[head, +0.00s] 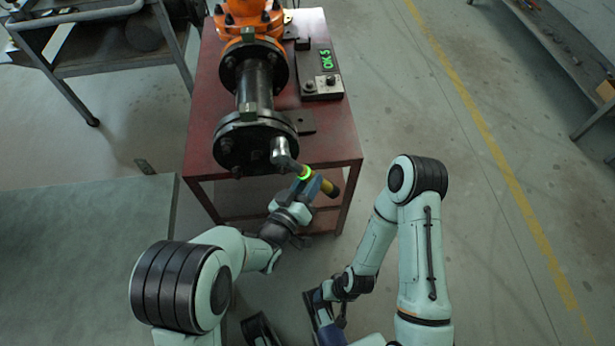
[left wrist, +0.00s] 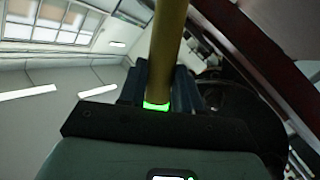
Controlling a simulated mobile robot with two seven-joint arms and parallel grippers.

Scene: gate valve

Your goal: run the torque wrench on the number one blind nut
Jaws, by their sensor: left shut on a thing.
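My left gripper (head: 309,184) is shut on the torque wrench (head: 293,163), just beside a glowing green ring on its shaft. The wrench's socket end meets the lower right part of the round black blind flange (head: 235,148); the nut under it is hidden. Its yellow handle (head: 329,188) points right and down. In the left wrist view the yellow handle (left wrist: 168,45) and green ring show between my fingers (left wrist: 157,88). Other nuts show on the flange's rim, and I cannot read numbers on them. My right gripper (head: 328,306) is low in front, its jaws unclear.
The flange closes a black pipe (head: 254,85) from an orange valve (head: 248,18) on a red table (head: 206,110). A black box (head: 321,78) with green lit characters sits on the table. A grey bench (head: 85,255) is at left. Floor at right is clear.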

